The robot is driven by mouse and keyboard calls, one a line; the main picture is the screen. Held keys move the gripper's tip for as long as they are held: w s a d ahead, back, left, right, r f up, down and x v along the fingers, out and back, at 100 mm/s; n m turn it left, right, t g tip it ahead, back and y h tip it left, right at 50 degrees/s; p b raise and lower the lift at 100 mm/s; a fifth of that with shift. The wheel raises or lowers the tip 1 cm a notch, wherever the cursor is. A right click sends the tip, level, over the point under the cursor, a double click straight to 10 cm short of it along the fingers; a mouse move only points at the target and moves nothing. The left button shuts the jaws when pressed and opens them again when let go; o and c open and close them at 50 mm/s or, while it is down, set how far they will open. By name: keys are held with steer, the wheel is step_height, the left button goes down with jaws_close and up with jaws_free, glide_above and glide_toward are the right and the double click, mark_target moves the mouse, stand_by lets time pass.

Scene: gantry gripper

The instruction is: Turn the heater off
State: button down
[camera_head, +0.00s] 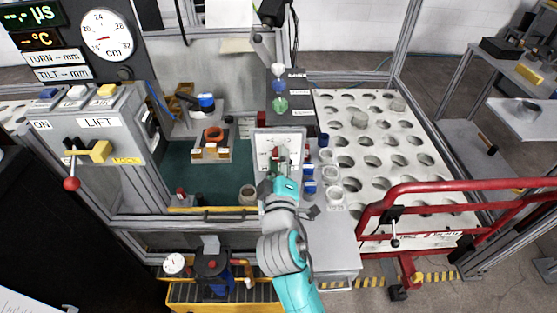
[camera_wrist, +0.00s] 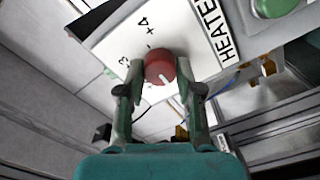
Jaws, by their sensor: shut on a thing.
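The heater control is a red round knob (camera_wrist: 159,67) with a white pointer mark, on a white panel labelled "HEATE..." (camera_wrist: 205,25) in the wrist view. The marks "3" and "+4" show beside the knob. In the wrist view the pointer aims down and slightly right, toward my gripper. My gripper (camera_wrist: 160,76) is shut on the knob, one finger on each side of it. In the head view my gripper (camera_head: 279,160) reaches the white panel (camera_head: 263,140) and hides much of its dial face. The rest of the scale is hidden.
A green button (camera_wrist: 275,5) sits near the panel in the wrist view. In the head view, a perforated table (camera_head: 425,150) with cups stands right of the panel. A red rail (camera_head: 450,187) is at right, and a LIFT box (camera_head: 92,130) with a lever is at left.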

steer(key=c, duration=0.8)
jaws_free()
steer(key=shift+o, duration=0.2)
steer(key=shift+s, duration=0.1)
steer(key=s, duration=1.2)
steer(key=s+d+f+m+g+y, duration=0.1)
steer(key=s+d+f, duration=0.4)
steer(key=s+f, duration=0.2)
steer(key=s+d+f+m+g+y, duration=0.1)
steer(key=s+d+f+m+g, duration=0.1)
steer(key=s+d+f, duration=0.5)
steer(key=s+d+m+h, duration=0.1)
steer(key=s+m, duration=0.3)
steer(key=s, duration=0.5)
steer(key=s+d+m+h, duration=0.1)
steer(key=s+d+m, duration=0.3)
steer(key=s, duration=0.6)
steer(key=shift+r, duration=0.35)
